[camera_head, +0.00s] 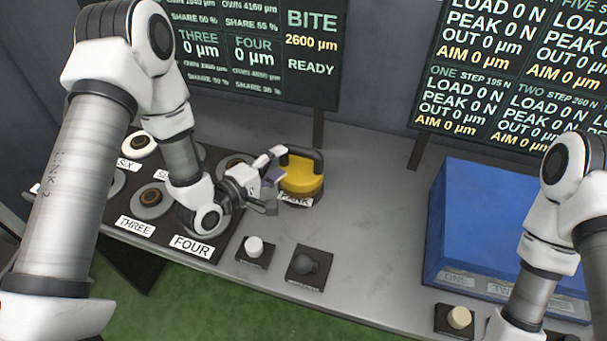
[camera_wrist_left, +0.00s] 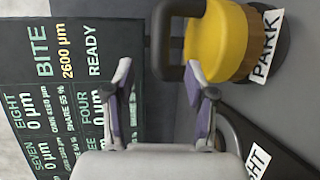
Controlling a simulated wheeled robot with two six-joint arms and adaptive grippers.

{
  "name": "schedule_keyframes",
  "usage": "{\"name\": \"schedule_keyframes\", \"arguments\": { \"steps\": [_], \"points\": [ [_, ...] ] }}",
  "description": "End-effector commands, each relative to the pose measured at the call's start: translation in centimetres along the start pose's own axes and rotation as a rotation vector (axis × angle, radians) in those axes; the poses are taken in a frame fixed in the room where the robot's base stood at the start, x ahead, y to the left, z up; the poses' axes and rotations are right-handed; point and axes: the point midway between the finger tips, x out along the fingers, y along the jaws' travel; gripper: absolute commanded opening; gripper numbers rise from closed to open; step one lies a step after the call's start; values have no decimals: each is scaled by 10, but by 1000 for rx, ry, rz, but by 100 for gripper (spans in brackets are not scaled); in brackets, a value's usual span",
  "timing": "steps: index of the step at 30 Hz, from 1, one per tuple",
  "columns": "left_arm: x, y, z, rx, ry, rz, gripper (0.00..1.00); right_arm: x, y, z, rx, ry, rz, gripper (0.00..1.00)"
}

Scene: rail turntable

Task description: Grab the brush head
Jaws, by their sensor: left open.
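The brush head is a yellow round body (camera_head: 301,179) with a dark handle on top and a brown band below. It stands at the PARK label on the grey bench. My left gripper (camera_head: 275,186) is just left of it, close to the handle. In the left wrist view the yellow head (camera_wrist_left: 218,40) is at the upper right, with its dark handle (camera_wrist_left: 172,40) beyond the fingers. The left gripper (camera_wrist_left: 160,105) is open with nothing between its fingers. Whether a finger touches the head is unclear. My right arm shows at the right edge, but its gripper is out of view.
Labelled round pads (camera_head: 152,201) lie left, partly behind my left arm. Knobs on black bases (camera_head: 308,264) stand near the bench's front edge. A blue block (camera_head: 480,215) is at the right. Screens (camera_head: 262,50) stand behind. The bench (camera_head: 375,205) between head and block is clear.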

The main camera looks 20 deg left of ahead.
Motion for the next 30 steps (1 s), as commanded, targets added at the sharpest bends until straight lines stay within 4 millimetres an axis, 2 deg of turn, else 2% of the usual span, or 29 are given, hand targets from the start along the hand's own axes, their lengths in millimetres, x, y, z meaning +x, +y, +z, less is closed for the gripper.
{"name": "schedule_keyframes", "arguments": {
  "steps": [9,12,15,20,25,30],
  "points": [
    [47,8,5,6,-5,-1,56,-31,0,0,1,2,0,0],
    [64,4,4,5,-4,0,56,-35,0,-1,1,2,0,0],
    [72,2,4,2,-2,0,56,-36,0,-1,1,2,0,0],
    [72,1,4,2,-1,-1,56,-34,0,0,1,1,0,0],
    [72,1,4,2,-1,-1,0,-34,0,0,1,1,0,0],
    [72,3,4,3,-1,4,0,-34,0,0,1,1,0,0]
  ]
}}
